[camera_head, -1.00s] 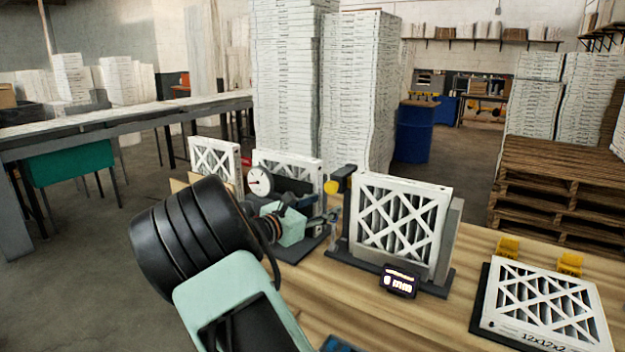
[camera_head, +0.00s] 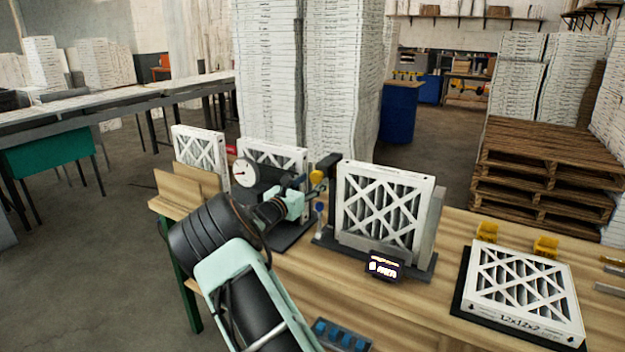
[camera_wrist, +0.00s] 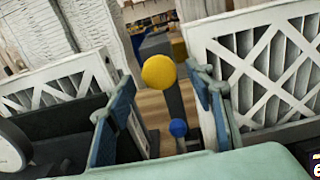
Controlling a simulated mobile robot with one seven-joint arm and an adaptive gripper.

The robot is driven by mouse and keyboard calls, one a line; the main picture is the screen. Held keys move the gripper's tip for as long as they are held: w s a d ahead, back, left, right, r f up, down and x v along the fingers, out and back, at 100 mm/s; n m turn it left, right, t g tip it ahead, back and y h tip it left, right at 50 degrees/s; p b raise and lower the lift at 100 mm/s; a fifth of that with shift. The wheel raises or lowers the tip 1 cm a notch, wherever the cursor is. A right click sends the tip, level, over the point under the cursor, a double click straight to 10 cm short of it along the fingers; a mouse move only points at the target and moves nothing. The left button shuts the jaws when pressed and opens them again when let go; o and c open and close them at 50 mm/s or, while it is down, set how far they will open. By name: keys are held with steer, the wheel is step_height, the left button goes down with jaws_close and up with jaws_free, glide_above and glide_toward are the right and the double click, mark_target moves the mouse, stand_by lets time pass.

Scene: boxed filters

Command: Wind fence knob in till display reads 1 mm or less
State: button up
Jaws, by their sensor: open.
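A fixture holds an upright white framed filter (camera_head: 387,208). At its left stands a dark post with a yellow knob (camera_head: 316,177) at the top and a small blue knob (camera_head: 319,207) lower down. I cannot tell which is the fence knob. The display (camera_head: 384,266) on the fixture's front is lit; its number is too small to read surely. My gripper (camera_head: 306,186) is just left of the post. In the wrist view, its blue-grey fingers (camera_wrist: 168,112) are spread and empty, with the yellow knob (camera_wrist: 158,71) and blue knob (camera_wrist: 179,128) showing in the gap, apparently beyond the tips.
A round dial gauge (camera_head: 244,173) on a dark stand is behind my wrist, with another filter (camera_head: 273,156) behind it. A filter lies flat (camera_head: 522,289) at right, by yellow blocks (camera_head: 486,231). A blue-studded tray (camera_head: 341,335) is at the front edge. Bare bench (camera_head: 420,315) lies between.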

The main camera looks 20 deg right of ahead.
steer(key=shift+w+d, duration=0.25)
steer(key=shift+d, duration=0.05)
steer(key=shift+c, duration=0.3)
steer(key=c, duration=1.1)
steer(key=shift+f+b, duration=0.2)
steer(key=shift+b, duration=0.35)
